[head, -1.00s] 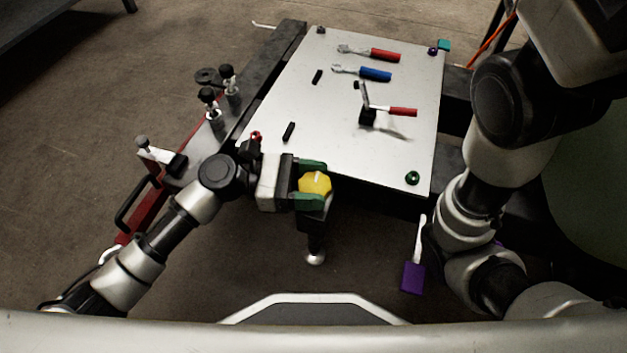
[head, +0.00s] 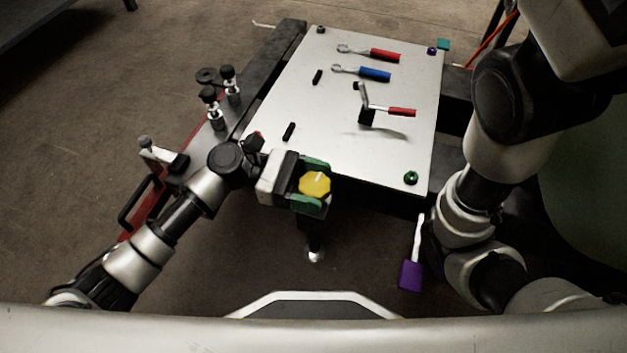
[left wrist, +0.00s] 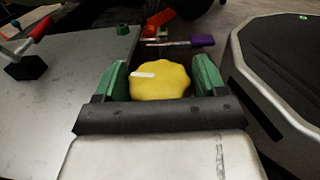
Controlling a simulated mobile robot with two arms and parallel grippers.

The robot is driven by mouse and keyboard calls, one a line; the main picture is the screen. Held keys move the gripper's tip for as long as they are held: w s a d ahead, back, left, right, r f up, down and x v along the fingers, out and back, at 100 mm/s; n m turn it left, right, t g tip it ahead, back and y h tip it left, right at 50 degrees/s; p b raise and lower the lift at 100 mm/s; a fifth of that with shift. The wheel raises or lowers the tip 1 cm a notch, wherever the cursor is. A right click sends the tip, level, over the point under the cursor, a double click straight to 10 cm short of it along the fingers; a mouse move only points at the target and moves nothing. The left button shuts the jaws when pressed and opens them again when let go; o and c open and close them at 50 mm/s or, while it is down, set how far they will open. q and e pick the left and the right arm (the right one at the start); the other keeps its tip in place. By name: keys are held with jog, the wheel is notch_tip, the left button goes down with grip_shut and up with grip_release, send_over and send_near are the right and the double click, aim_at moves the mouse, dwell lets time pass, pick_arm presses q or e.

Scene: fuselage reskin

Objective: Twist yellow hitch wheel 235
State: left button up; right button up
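My left gripper (head: 312,186) has one green finger on each side of the wheel. In the left wrist view my left gripper (left wrist: 161,80) seems to touch the wheel on both sides, with little or no gap. The stem under the wheel is mostly hidden. My right arm is at the right of the head view, but its gripper does not show.
The panel (head: 290,90) carries a red-handled tool (head: 384,55), a blue-handled tool (head: 374,74) and a red-handled clamp (head: 401,111). A purple-handled tool (head: 410,275) is below its front edge. Several black knobs stand along the left rail.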

pick_arm(q)
jog(key=shift+o, duration=1.1)
jog(key=shift+r, duration=0.15)
